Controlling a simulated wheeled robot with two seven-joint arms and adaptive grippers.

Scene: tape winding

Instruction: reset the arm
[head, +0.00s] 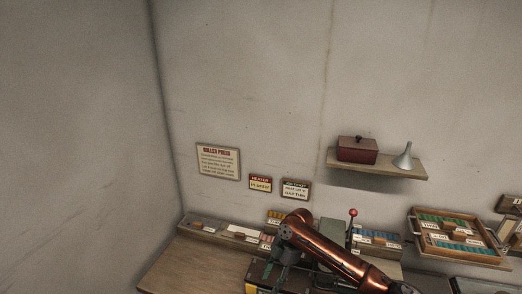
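A copper-coloured arm of mine (340,257) comes in from the lower right and reaches over the bench. Its bent end is near the middle of the bottom edge. A dark part, which looks like my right gripper (278,262), hangs down from that end over a dark machine with a yellow label (252,288). Its fingers are too small and dark to tell apart, so I cannot see whether it holds anything. My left gripper is out of view.
A wooden bench (190,264) runs along the wall, with a low divided tray (213,228) at its back. A red-knobbed lever (352,213) stands behind my arm. A wall shelf (375,165) holds a dark red box (357,150) and a funnel (404,158). A wooden tray (458,250) is at right.

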